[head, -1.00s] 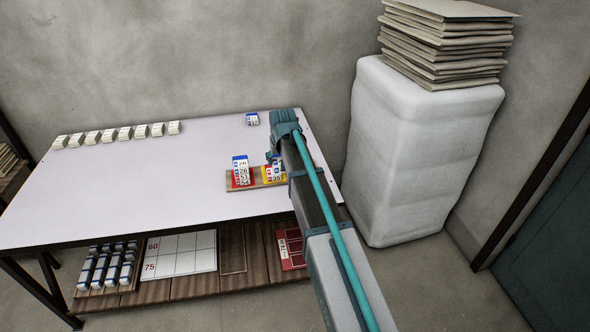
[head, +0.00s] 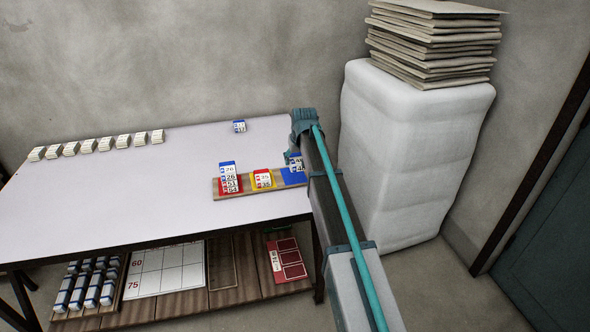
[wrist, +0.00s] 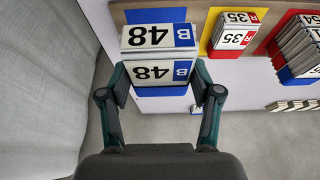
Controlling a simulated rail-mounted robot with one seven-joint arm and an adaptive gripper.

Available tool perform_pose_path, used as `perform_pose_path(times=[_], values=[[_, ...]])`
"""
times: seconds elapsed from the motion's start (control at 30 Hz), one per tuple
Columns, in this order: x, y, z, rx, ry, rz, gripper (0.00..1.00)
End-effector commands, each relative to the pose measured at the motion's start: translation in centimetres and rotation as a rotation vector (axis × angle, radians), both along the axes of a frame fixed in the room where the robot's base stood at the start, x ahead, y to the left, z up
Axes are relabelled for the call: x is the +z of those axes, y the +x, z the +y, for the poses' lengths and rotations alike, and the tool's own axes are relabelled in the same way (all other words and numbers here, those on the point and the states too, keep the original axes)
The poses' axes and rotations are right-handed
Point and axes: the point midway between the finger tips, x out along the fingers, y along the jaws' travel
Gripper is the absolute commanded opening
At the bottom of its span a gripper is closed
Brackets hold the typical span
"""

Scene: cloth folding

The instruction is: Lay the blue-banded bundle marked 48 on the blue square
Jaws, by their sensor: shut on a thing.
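The white bundle marked 48 with a blue band marked B (wrist: 158,37) is between my fingers in the wrist view, its number showing on two faces. My gripper (wrist: 160,82) is shut on its sides. The bundle also shows in the head view (head: 298,163), partly behind my gripper (head: 289,157). The blue square (head: 291,178) is at the right end of the wooden board.
A stack with red and blue bands (head: 229,178) stands farther left. Another blue-banded bundle (head: 239,126) lies at the table's back. Several white bundles (head: 88,146) line the back left.

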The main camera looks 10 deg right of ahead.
Motion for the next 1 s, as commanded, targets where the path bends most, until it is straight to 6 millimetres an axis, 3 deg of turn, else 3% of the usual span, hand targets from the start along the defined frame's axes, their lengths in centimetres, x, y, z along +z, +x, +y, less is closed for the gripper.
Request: perform_pose_path(times=[0.07, 0.3, 0.7, 0.9, 1.0], values=[[-0.6, 2.4, 0.0, 0.000, 0.000, 0.001, 0.28], [-4.5, 5.2, 0.0, 0.000, 0.000, 0.000, 0.28], [-7.1, 7.0, 0.0, 0.000, 0.000, 0.000, 0.28], [-9.5, 6.7, 0.0, 0.000, 0.000, 0.000, 0.28], [-9.8, 6.8, 0.0, 0.000, 0.000, -0.001, 0.28]])
